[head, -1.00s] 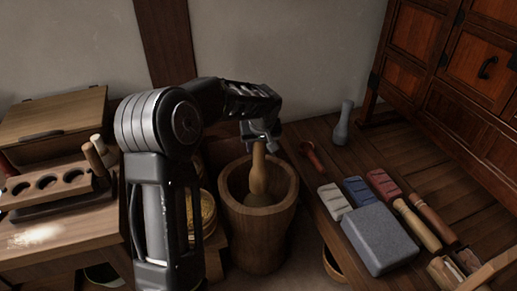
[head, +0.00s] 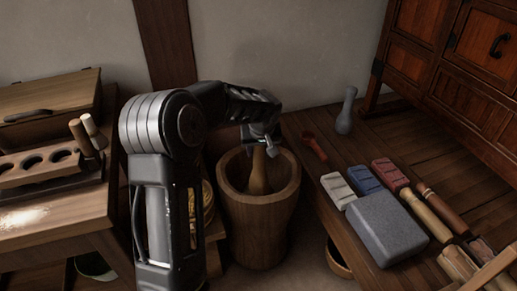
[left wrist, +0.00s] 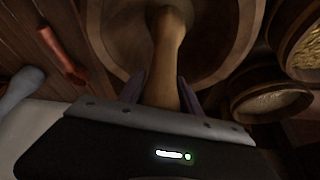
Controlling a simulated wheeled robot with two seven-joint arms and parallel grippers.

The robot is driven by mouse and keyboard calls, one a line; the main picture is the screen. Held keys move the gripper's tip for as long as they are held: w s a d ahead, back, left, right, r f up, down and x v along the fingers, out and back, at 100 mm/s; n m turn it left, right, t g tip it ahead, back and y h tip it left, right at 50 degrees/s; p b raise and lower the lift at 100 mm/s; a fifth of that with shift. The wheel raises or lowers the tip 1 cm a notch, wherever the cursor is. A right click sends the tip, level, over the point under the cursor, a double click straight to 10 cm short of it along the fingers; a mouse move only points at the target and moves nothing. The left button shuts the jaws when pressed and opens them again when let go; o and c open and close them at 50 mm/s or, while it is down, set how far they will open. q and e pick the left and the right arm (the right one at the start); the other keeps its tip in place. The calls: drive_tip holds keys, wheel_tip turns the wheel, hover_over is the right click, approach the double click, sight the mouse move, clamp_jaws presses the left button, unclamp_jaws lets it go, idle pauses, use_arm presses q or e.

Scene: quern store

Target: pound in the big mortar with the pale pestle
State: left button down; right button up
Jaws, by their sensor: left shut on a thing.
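The big wooden mortar (head: 258,222) stands on the floor between the side table and the low bench. The pale wooden pestle (head: 258,172) stands nearly upright inside it, with its lower end down in the bowl. My left gripper (head: 263,143) is above the mortar, shut on the pestle's upper part. In the left wrist view the pestle (left wrist: 167,60) runs from between the fingers down into the mortar (left wrist: 110,38). The spot where the pestle's tip meets the bowl is hard to see. My right gripper is not in view.
The low bench (head: 322,207) to the right bears a grey stone block (head: 385,229), coloured blocks, a red-brown tool (head: 314,147), a grey pestle-like piece (head: 346,112) and wooden rollers. The table (head: 60,235) at left bears a holed rack (head: 40,168) and a box.

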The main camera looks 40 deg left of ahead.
use_arm(q)
drive_tip(key=shift+r, duration=0.25)
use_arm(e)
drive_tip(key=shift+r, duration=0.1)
